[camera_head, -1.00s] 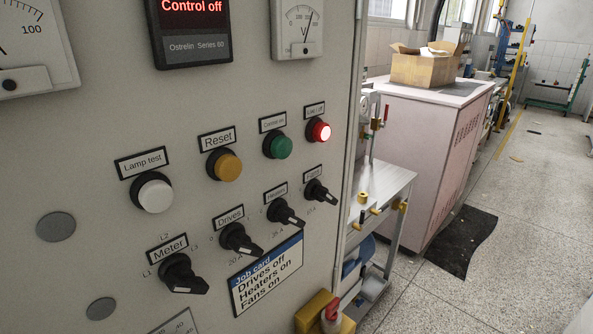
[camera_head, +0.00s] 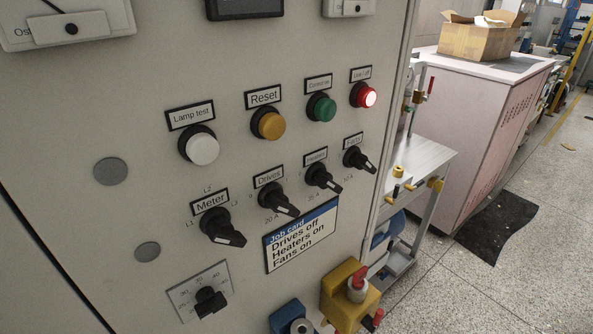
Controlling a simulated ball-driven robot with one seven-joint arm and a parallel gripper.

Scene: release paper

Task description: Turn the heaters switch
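The heaters switch (camera_head: 323,178) is a black rotary knob on the grey control panel (camera_head: 120,120). Its label "Heaters" (camera_head: 316,156) is just above it, and its handle points down to the right. It sits between the drives switch (camera_head: 277,200) and the fans switch (camera_head: 357,159), whose handles also point down to the right. My gripper is not in view.
Above the switches are white (camera_head: 203,149), amber (camera_head: 271,125), green (camera_head: 323,109) and lit red (camera_head: 370,97) buttons. The meter switch (camera_head: 222,228) is at left. A yellow block with a red handle (camera_head: 350,298) juts out below. A metal cart (camera_head: 425,160) stands right of the panel.

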